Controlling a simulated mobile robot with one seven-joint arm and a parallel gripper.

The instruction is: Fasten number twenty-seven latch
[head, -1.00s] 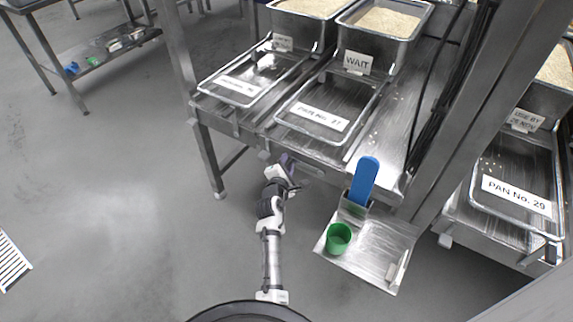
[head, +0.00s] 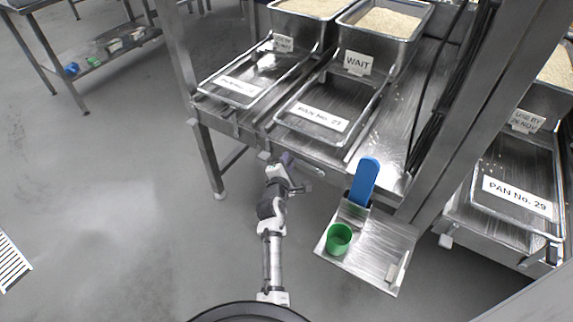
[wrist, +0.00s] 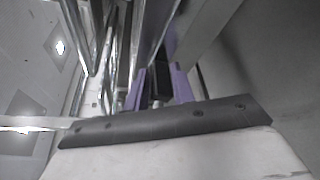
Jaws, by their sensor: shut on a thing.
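Pan No. 27 (head: 318,112) sits on the steel bench behind its labelled front, with a "WAIT" card (head: 357,62) on the rice container behind it. My gripper (head: 290,165) is at the bench's front edge, below and left of that pan's front. In the wrist view the purple fingers (wrist: 160,85) are closed around a dark block (wrist: 161,78), which I take to be the latch handle. Its far end and the latch's catch are hidden or too small to tell.
Pan No. 29 (head: 517,196) is on the right bench, past a steel post (head: 455,110).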

